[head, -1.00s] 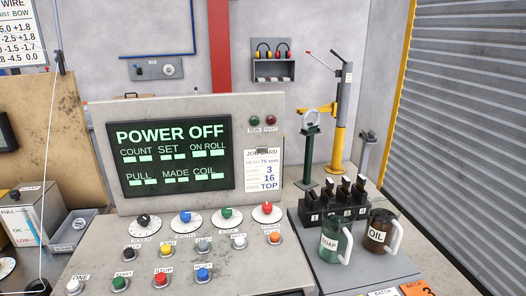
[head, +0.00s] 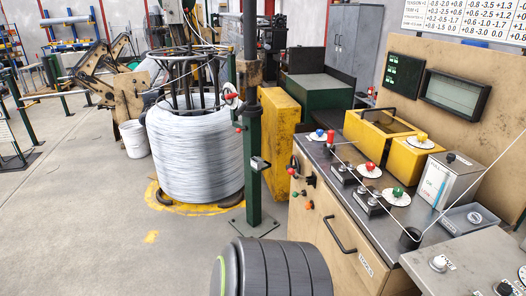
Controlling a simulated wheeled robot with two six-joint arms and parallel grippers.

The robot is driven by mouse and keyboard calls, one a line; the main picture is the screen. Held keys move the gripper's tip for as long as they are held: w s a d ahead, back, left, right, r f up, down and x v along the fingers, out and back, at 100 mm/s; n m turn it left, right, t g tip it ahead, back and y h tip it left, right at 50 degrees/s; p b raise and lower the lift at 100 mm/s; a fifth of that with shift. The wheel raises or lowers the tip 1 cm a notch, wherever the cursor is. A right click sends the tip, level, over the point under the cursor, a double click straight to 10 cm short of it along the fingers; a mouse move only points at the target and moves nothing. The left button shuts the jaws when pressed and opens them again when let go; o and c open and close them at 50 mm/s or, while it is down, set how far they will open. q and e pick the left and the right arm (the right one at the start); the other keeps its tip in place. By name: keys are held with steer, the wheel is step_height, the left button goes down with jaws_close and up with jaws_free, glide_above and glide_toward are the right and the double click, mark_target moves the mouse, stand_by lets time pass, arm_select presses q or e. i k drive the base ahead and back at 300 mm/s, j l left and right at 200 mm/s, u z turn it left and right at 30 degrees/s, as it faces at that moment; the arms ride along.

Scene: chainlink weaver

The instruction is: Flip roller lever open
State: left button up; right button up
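No part is clearly labelled as the roller lever, so I cannot tell which one it is. The grey bench (head: 385,215) at the right carries a small red-tipped lever or knob (head: 331,137) at its far left end. Dials with a red knob (head: 370,166), a green knob (head: 397,192) and a yellow knob (head: 422,137) sit nearby. A thin white wire crosses the bench top to a dark round guide (head: 411,238). Whether any lever is open or shut is too small to tell. Neither gripper shows in the head view.
A large coil of pale wire (head: 195,155) stands left of a green post (head: 253,160). A yellow block (head: 281,110) is behind the post. A yellow box (head: 378,135) sits on the bench. A white bucket (head: 134,138) is on the floor. The left foreground floor is clear.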

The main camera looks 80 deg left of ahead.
mark_target(291, 172)
steer(key=u, duration=2.55)
